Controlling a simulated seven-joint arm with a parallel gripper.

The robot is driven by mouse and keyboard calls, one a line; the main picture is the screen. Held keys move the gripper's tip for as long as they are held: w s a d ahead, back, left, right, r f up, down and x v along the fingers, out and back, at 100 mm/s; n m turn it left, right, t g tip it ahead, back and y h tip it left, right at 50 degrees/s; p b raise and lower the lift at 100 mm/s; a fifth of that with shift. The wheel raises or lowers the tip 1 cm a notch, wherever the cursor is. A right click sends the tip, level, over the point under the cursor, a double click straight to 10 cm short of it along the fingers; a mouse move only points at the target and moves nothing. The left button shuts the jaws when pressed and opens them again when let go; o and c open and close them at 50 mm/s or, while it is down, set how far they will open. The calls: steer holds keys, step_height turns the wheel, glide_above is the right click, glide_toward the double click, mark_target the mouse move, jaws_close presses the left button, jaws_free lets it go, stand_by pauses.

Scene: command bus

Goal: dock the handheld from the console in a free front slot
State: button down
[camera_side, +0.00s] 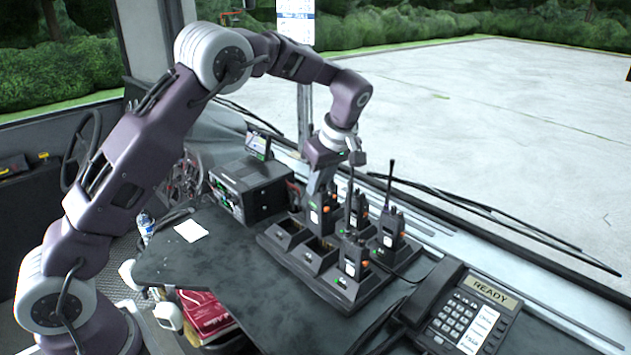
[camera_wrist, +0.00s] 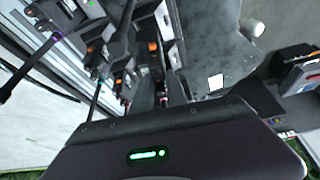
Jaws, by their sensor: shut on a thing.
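My gripper (camera_side: 319,192) points down over the back left of the black charging dock (camera_side: 345,298). It is shut on a black handheld (camera_side: 323,214) with an orange mark. The held handheld is upright at the back row; whether its foot is in a slot or just above it I cannot tell. The left front slot (camera_side: 285,236) and the middle front slot (camera_side: 314,257) look empty. Another handheld (camera_side: 352,259) stands in the right front slot. In the wrist view the handhelds (camera_wrist: 100,55) crowd together, and the held one is hard to separate from them.
More handhelds stand in the back row, one at the right (camera_side: 390,230) with a tall antenna (camera_side: 390,183). A desk phone (camera_side: 465,312) is at the right. A radio console (camera_side: 250,188) with a small screen stands left of the dock. The desk's left front is clear apart from white paper (camera_side: 191,231).

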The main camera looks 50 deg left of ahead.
mark_target(320, 200)
steer(key=shift+w+a+f+n, duration=0.2)
steer(key=shift+f+n, duration=0.2)
steer(key=shift+n, duration=0.2)
steer(key=shift+f, duration=4.1)
steer(key=c, duration=1.2)
jaws_free()
steer(key=shift+c, duration=0.2)
steer(key=shift+o, duration=0.5)
steer(key=shift+o, duration=1.2)
